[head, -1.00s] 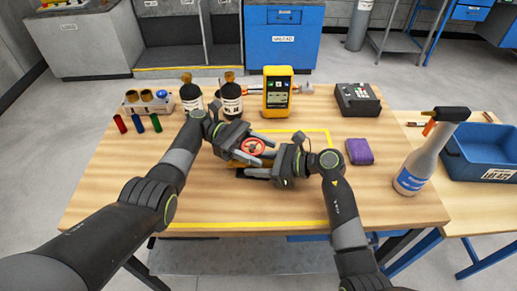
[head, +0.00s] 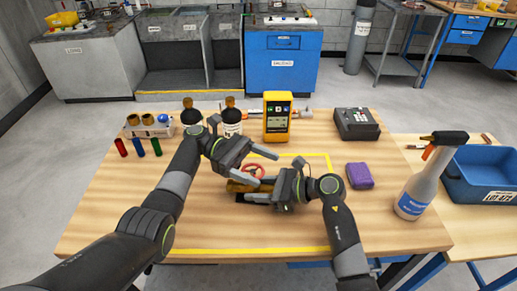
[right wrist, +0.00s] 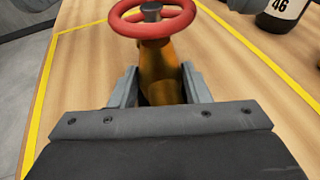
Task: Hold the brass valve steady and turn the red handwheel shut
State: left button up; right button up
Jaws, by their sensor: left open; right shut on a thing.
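The red handwheel (head: 253,171) sits on top of the brass valve (head: 237,186) near the middle of the table. In the right wrist view, the handwheel (right wrist: 152,22) is at the top, above the upright valve body (right wrist: 160,75). My right gripper (head: 254,194) is shut on the valve body from the right, with a finger on each side in the right wrist view (right wrist: 159,90). My left gripper (head: 259,159) is open and empty, above and behind the handwheel, its fingers pointing right. My grippers partly hide the valve in the head view.
A purple block (head: 359,176) and a spray bottle (head: 417,185) are on the right. The table's front is clear.

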aim_at(255, 170)
pick_arm(q)
notch_tip(255, 170, up, 6)
jog(key=shift+r, duration=0.25)
jog(key=a+f+n+t+h, duration=0.1)
jog(key=a+f+t, duration=0.1)
jog(key=a+f+n+t+h, duration=0.1)
jog(key=a+f+n+t, duration=0.2)
jog(key=a+f+t, duration=0.1)
jog(key=t, duration=0.1)
jog(key=shift+w+n+h, duration=0.25)
jog(key=shift+n+h, duration=0.15)
jog(key=a+f+n+t, duration=0.1)
jog(key=t, duration=0.1)
jog(key=s+a+f+n+t, duration=0.1)
jog(key=a+t, duration=0.1)
jog(key=a+f+n+t, duration=0.1)
jog(key=a, duration=0.1)
jog(key=shift+s+a+f+t, duration=0.15)
jog(key=shift+s+a+t, duration=0.1)
jog(key=shift+s+t, duration=0.15)
jog(key=shift+s+a+f+n+t, duration=0.15)
jog(key=shift+s+a+n+t, duration=0.05)
jog(key=shift+a+n+t, duration=0.25)
jog(key=x, duration=1.1)
jog(key=shift+w+d+f, duration=0.2)
jog(key=shift+d+f, duration=0.05)
jog(key=shift+d, duration=0.15)
jog(key=shift+c, duration=0.3)
